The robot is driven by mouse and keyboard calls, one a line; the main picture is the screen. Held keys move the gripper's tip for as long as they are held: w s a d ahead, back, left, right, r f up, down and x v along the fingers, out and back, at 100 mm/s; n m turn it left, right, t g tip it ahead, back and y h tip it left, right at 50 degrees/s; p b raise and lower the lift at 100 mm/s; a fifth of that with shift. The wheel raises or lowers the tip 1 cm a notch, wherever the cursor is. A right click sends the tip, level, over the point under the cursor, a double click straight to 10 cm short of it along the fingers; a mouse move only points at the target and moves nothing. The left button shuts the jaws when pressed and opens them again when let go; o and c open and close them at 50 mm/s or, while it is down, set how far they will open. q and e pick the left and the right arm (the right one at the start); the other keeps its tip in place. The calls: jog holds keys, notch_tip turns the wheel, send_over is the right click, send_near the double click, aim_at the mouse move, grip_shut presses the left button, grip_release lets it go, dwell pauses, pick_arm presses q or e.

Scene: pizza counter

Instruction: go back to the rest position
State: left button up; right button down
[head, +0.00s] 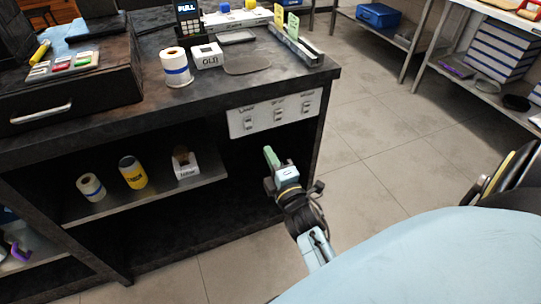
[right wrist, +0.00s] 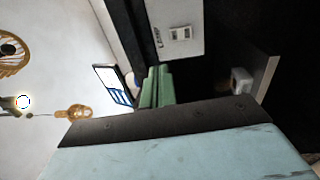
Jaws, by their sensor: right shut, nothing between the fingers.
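My right gripper (head: 270,158) is in front of the counter in the head view, below the switch panel. Its green fingers are together and hold nothing. The fingers also show in the right wrist view (right wrist: 157,86), closed side by side. The right arm reaches up from the lower middle of the head view. My left gripper is not in view.
The dark counter (head: 215,95) carries a switch panel (head: 275,113) on its front. Below is a shelf (head: 140,195) with rolls and a small box (head: 186,164). Tile floor (head: 375,140) is open right of the counter. A rack (head: 480,80) stands at the upper right.

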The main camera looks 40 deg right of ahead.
dwell(0.3)
jog(key=s+a+f+m+g+y, duration=0.1)
jog(key=s+a+f+m+g, duration=0.2)
jog(key=f, duration=0.7)
jog(key=s+a+f+m+g+y, duration=0.1)
jog(key=s+f+g+y, duration=0.2)
jog(key=f, duration=0.7)
jog(key=s+a+f+m+g, duration=0.25)
jog(key=s+f, duration=0.25)
jog(key=f, duration=0.5)
jog(key=s+d+f+m+g, duration=0.2)
jog(key=s+f, duration=0.3)
jog(key=s, duration=0.5)
jog(key=s+d+f+m+g, duration=0.2)
jog(key=s+f+g, duration=0.2)
jog(key=s, duration=0.5)
jog(key=s+d+f+m+g, duration=0.2)
jog(key=s+f, duration=0.3)
jog(key=s, duration=0.5)
jog(key=shift+s+d+f+g, duration=0.4)
jog(key=shift+d+g, duration=0.1)
jog(key=shift+g, duration=0.25)
jog(key=shift+w, duration=0.1)
